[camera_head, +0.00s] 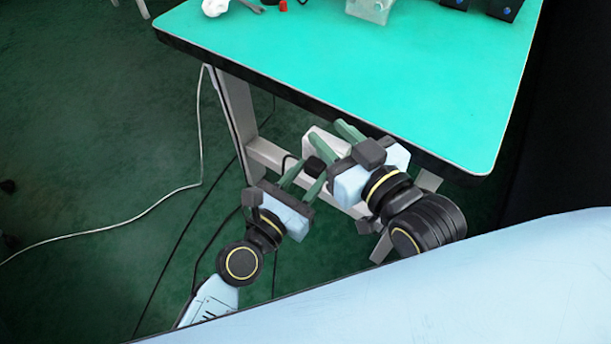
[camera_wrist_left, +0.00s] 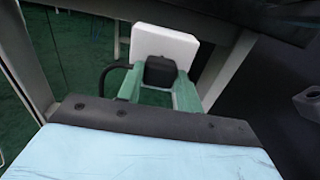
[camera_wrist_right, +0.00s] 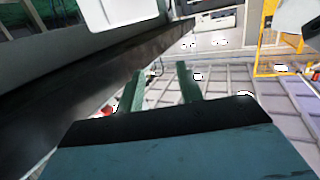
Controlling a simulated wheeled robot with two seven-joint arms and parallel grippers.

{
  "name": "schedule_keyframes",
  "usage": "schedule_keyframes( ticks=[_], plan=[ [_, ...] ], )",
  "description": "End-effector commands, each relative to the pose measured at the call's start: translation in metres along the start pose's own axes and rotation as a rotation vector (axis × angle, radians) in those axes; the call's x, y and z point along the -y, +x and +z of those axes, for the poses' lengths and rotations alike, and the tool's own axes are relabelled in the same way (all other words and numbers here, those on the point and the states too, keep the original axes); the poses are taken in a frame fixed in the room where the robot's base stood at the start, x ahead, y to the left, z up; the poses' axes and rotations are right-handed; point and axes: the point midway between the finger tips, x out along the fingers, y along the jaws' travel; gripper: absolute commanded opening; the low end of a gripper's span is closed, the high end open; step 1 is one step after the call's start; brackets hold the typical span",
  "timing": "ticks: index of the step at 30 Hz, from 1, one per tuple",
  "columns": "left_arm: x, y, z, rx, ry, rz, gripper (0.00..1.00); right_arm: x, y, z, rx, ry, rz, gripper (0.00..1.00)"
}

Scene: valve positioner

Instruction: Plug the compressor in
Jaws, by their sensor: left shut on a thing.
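My left gripper (camera_head: 303,178) is low beside the table leg, its green fingers shut on a black plug (camera_head: 314,166). In the left wrist view the plug (camera_wrist_left: 160,71) sits between the fingertips (camera_wrist_left: 160,88), with a dark cable leaving it to the left. The plug is against or just in front of a white box (camera_wrist_left: 164,46); I cannot tell whether it is seated. The box (camera_head: 322,146) also shows below the table edge in the head view. My right gripper (camera_head: 341,130) is at the table's front edge; in the right wrist view its fingers (camera_wrist_right: 160,88) are apart with nothing between them.
The turquoise table top (camera_head: 350,70) is mostly clear, with a clear block (camera_head: 371,10) and small items at its far edge. Its dark front edge runs close above both grippers. A grey table frame (camera_head: 236,115) stands beside them. Cables (camera_head: 199,130) lie on the green floor.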

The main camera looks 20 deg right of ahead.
Motion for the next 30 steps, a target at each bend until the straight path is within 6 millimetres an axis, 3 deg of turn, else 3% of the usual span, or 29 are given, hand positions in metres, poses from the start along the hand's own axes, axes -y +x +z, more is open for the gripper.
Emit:
schedule_keyframes(
  ticks=[5,6,11,22,28,30],
  plan=[
    [0.000,0.003,0.000,0.001,0.000,0.000,0.13,0.000,0.000,0.000,0.000,0.000,0.000,0.36],
    [0.000,0.003,0.000,0.001,0.000,0.000,0.41,0.000,0.000,0.000,0.000,0.000,0.000,0.36],
    [0.000,0.003,0.000,0.000,0.000,0.000,0.61,0.000,0.000,0.000,0.000,0.000,0.000,0.36],
    [0.000,0.002,0.000,0.000,0.000,0.000,0.61,-0.001,0.000,0.005,0.026,0.000,0.002,0.36],
    [0.000,0.001,0.000,-0.001,0.000,0.000,0.61,-0.006,-0.005,0.036,0.175,-0.002,0.015,0.36],
    [0.000,-0.021,-0.001,-0.005,0.002,0.000,0.61,-0.007,-0.007,0.040,0.209,-0.003,0.018,0.36]
  ],
)
